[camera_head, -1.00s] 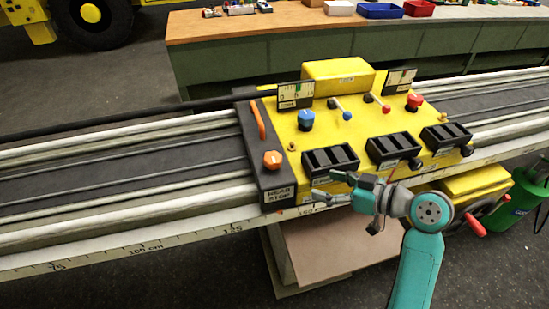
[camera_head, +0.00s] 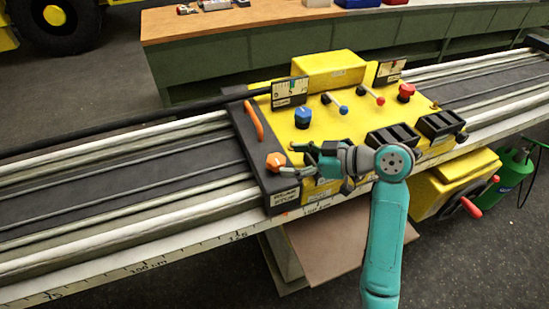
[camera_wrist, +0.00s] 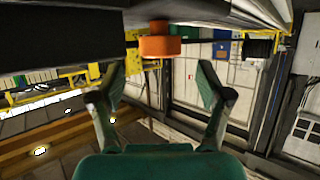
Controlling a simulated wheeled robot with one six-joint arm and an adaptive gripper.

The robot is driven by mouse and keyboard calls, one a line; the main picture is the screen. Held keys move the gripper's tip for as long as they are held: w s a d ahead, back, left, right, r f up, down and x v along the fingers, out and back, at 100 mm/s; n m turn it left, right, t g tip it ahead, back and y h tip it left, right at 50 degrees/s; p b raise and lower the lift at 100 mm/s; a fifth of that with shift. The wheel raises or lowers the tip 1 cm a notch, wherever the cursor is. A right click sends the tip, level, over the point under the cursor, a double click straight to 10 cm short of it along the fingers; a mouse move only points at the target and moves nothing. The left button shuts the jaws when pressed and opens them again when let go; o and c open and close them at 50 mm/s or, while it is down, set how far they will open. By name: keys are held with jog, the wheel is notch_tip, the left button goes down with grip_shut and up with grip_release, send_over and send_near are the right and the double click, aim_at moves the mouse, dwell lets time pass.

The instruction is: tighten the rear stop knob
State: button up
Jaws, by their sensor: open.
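The orange rear stop knob (camera_head: 275,161) sits on the black end block (camera_head: 263,178) of the yellow carriage, above a label whose lower word reads STOP. My gripper (camera_head: 289,160) is open just to the right of the knob, its fingers pointing left towards it. In the wrist view the knob (camera_wrist: 160,44) lies ahead, roughly centred between the two spread fingertips (camera_wrist: 161,80) and above them in the picture. The fingers look apart from the knob there; the head view does not clearly show whether they touch it.
The yellow carriage panel (camera_head: 350,125) carries a blue knob (camera_head: 303,117), a red knob (camera_head: 406,91), levers and black switch blocks (camera_head: 392,138) close behind my gripper. An orange handle (camera_head: 253,121) stands behind the knob. Pale rails (camera_head: 120,218) extend left, with free space above them.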

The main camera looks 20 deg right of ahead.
aim_at(278, 160)
jog(key=shift+x, duration=2.75)
jog(key=shift+c, duration=0.2)
jog(key=c, duration=1.1)
